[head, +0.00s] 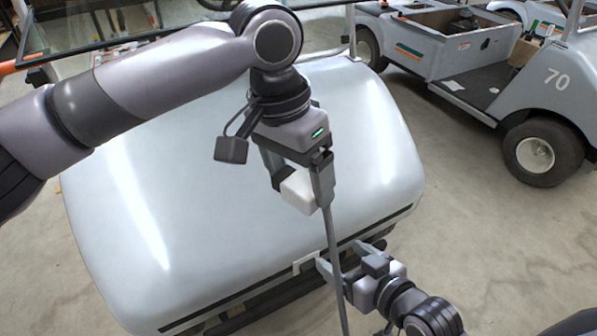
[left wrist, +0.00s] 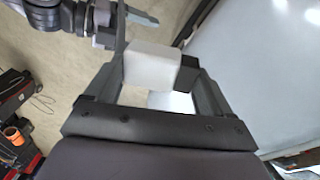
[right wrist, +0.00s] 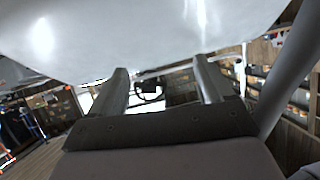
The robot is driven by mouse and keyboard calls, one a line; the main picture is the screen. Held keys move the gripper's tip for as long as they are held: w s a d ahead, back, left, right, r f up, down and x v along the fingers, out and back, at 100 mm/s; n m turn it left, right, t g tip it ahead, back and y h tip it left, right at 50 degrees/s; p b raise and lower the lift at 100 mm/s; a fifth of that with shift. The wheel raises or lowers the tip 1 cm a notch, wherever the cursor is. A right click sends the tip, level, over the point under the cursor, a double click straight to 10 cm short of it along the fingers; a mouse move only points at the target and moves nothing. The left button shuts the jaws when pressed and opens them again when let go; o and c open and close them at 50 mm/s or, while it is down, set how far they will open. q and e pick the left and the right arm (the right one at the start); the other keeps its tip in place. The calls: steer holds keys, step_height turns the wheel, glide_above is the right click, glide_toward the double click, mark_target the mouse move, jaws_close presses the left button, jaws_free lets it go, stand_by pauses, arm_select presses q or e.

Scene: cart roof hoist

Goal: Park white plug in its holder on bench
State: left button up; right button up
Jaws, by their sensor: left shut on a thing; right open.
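The white plug (head: 298,191) is a blocky white piece held in my left gripper (head: 300,188), above the pale cart front. The left wrist view shows the white plug (left wrist: 152,68) between the two fingers, with a dark part at its right side. My right gripper (head: 332,272) is low at the cart's front edge. In the right wrist view its fingers (right wrist: 162,75) stand apart with nothing between them. I cannot make out the bench or the holder in any view.
The pale cart body (head: 190,190) fills the middle. A thin grey bar or cable (head: 335,260) runs down between my grippers. Another cart (head: 450,60) marked 70 stands at the back right. Dark equipment (left wrist: 15,100) lies at the left wrist view's left. Open floor (head: 490,240) is at right.

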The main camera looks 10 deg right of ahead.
arm_select(q)
steer(key=a+f+n, duration=0.3)
steer(key=a, duration=0.6)
steer(key=a+f+n+t, duration=0.1)
steer(key=a+f+n, duration=0.2)
steer(key=a, duration=0.6)
steer(key=a+f+n, duration=0.3)
steer(key=a+n, duration=0.1)
steer(key=a, duration=0.5)
steer(key=shift+w+f+t, duration=0.15)
steer(key=shift+w+t, duration=0.1)
steer(key=shift+t, duration=0.15)
arm_select(e)
steer(key=s+d+f+h, duration=0.1)
steer(key=s+d+f, duration=0.2)
steer(key=s+f, duration=0.1)
steer(key=s+d+f+m+g+h, duration=0.1)
steer(key=s+d+f+h, duration=0.1)
steer(key=s+f, duration=0.3)
step_height(320, 180, down, 3)
steer(key=shift+d+r, duration=0.2)
steer(key=shift+d, duration=0.35)
